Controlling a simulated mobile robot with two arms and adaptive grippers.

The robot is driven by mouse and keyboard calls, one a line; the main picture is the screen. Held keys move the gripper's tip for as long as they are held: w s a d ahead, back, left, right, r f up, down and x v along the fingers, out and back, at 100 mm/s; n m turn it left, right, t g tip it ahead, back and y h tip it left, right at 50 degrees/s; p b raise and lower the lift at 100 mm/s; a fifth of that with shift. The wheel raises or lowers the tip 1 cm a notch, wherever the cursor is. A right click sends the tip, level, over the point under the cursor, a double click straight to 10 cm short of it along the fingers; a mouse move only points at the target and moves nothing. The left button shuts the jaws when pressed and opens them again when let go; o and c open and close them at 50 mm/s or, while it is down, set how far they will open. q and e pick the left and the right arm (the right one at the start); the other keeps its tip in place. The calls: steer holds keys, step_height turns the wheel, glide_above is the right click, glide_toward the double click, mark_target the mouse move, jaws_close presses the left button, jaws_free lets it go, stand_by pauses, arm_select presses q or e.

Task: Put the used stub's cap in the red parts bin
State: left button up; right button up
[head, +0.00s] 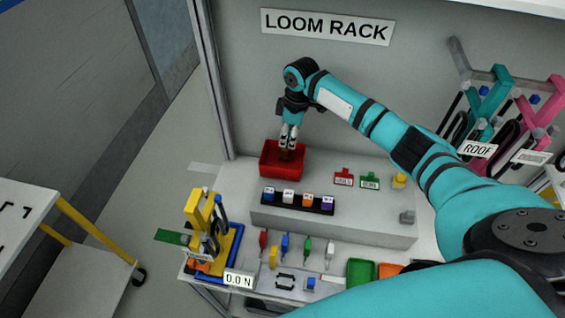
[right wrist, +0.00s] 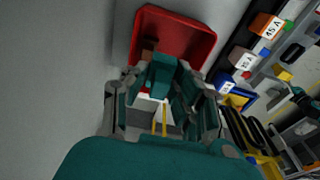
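The red parts bin (head: 270,172) stands at the left end of the raised grey shelf, and it also shows in the right wrist view (right wrist: 204,46). My right gripper (head: 289,146) points down over the bin, its fingertips at the opening. Its two fingers are close together in the head view. A small brown piece (right wrist: 148,50) shows beside the fingertips in the right wrist view, inside the bin's outline. It may be the stub's cap. I cannot tell whether the fingers hold it or it lies free. My left gripper is not in view.
A yellow and blue fixture (head: 205,235) stands at the front left. Several small tools (head: 285,245) lie along the front.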

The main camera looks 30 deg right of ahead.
steer(key=o, duration=0.5)
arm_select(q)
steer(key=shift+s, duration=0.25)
arm_select(e)
steer(key=shift+o, duration=0.2)
steer(key=shift+r, duration=0.1)
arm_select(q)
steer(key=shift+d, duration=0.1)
arm_select(e)
step_height(320, 180, up, 12)
steer(key=d, duration=0.1)
steer(key=shift+s, duration=0.4)
steer(key=shift+f, duration=0.2)
